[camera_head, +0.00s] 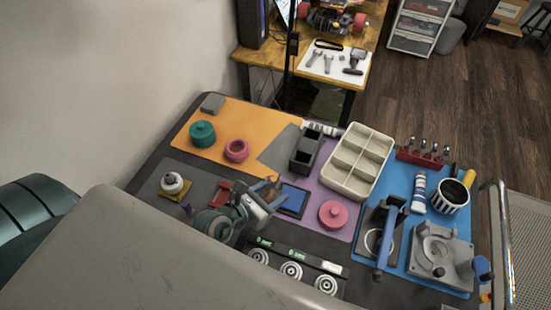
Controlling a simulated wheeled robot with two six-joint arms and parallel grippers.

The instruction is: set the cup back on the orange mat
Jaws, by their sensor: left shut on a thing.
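The orange mat (213,119) lies at the back left of the dark table. A green round container (202,134) and a pink ring-like pot (236,150) stand on it. My left gripper (268,190) is in front of the mat, over the middle of the table. It is shut on a small brown cup-like thing (271,188), partly hidden by the fingers; its height above the table is hard to tell. A black-and-white striped cup (451,197) stands on the blue mat (400,178) at the right. My right gripper is not in view.
A grey sheet (277,150) and a dark two-part bin (306,153) lie right of the orange mat. A beige compartment tray (358,162), a pink lid (333,214) and a blue-screened device (293,200) are nearby. The orange mat's front right shows bare room.

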